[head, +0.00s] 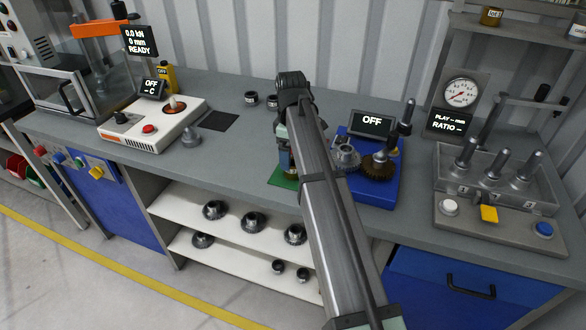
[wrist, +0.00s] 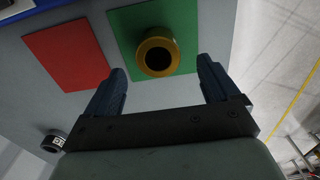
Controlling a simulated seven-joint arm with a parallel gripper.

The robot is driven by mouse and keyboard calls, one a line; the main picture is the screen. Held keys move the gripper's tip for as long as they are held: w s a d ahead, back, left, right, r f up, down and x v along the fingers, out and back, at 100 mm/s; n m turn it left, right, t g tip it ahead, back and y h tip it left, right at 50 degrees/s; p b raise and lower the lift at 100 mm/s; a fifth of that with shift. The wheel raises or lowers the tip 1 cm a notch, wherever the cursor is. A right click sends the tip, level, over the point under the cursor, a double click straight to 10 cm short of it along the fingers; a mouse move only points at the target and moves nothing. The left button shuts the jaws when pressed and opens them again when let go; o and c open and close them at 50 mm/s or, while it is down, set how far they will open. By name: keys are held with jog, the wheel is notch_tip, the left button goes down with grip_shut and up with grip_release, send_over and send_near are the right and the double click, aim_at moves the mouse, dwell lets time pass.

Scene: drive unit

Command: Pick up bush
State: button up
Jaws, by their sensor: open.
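The bush, a brass-coloured ring with a dark bore (wrist: 157,52), sits on a green mat (wrist: 124,24) on the bench in the wrist view. My gripper (wrist: 161,68) is open, with one blue finger on each side of the bush in the picture and nothing held. I cannot tell how far the fingertips are above it. In the head view, the green mat (head: 282,179) shows beside my arm, which hides the bush and most of my gripper.
A red mat (wrist: 66,52) lies beside the green one. A dark ring with a white label (wrist: 54,141) is at the lower left of the wrist view. In the head view, a blue gear unit (head: 377,189) stands close to the right of my arm. Shelves below hold several gears.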

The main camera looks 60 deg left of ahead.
aim_at(293, 165)
jog(key=shift+w+d+f, duration=0.1)
jog(key=shift+w+f, duration=0.05)
jog(key=shift+f, duration=1.25)
jog(key=shift+w+d+f, duration=0.1)
jog(key=shift+f, duration=1.25)
jog(key=shift+c, duration=0.2)
jog(key=shift+r, duration=0.1)
jog(key=c, duration=1.5)
